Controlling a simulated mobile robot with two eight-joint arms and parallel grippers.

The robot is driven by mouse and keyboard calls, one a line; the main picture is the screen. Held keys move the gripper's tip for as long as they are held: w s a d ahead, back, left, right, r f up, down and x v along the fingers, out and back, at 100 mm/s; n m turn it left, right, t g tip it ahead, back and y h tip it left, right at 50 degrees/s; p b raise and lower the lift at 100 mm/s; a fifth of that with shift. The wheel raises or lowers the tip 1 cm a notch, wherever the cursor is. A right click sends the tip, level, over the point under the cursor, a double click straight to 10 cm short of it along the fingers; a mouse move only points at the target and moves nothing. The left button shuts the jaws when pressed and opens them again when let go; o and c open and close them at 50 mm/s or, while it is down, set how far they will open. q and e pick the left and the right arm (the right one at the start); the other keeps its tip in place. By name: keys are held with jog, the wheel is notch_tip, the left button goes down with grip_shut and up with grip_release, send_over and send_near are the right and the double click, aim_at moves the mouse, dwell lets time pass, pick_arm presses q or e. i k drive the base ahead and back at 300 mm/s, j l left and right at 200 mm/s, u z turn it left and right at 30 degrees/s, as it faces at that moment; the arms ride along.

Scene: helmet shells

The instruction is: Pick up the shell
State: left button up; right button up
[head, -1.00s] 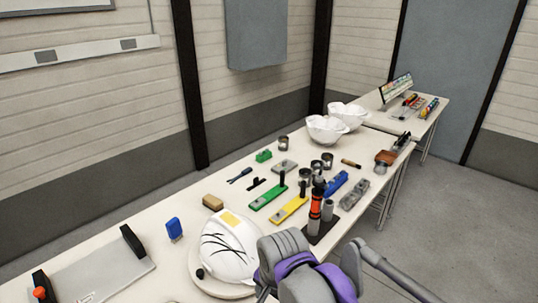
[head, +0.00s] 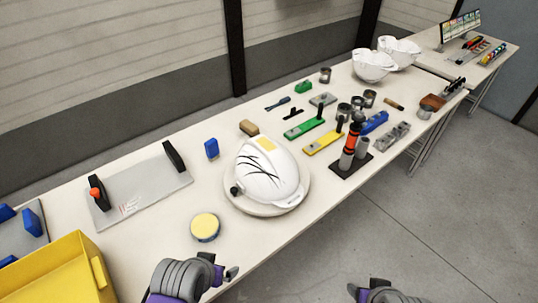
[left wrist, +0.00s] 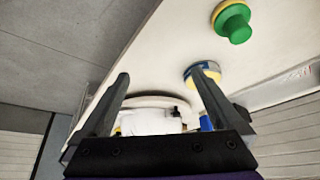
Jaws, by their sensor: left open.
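A white helmet shell (head: 268,170) with black streaks and a yellow patch sits on a round pale stand (head: 240,204) near the front edge of the table. My left gripper (head: 226,274) is open and empty, in front of the shell and apart from it. In the left wrist view, the open left fingers (left wrist: 160,76) frame part of the white shell (left wrist: 150,122) beyond them; the gripper body hides the rest. My right gripper (head: 362,293) is at the bottom edge, right of the shell, mostly cut off; its jaws are unclear.
A yellow-topped round tin (head: 205,226) lies left of the stand. A grey plate with black handles (head: 140,190) and a yellow bin (head: 60,275) are further left. An orange-black tool in a holder (head: 350,150) stands right of the shell. White bowl-like shells (head: 373,66) are at the back.

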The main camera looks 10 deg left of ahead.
aim_at(266, 170)
jog(key=i+l, duration=0.1)
jog(key=l, duration=0.65)
jog(key=u, duration=0.4)
jog(key=l+u, duration=0.1)
jog(key=u, duration=0.3)
jog(key=l+u, duration=0.1)
jog(key=u, duration=0.75)
jog(key=l+u, duration=0.1)
jog(key=u, duration=0.3)
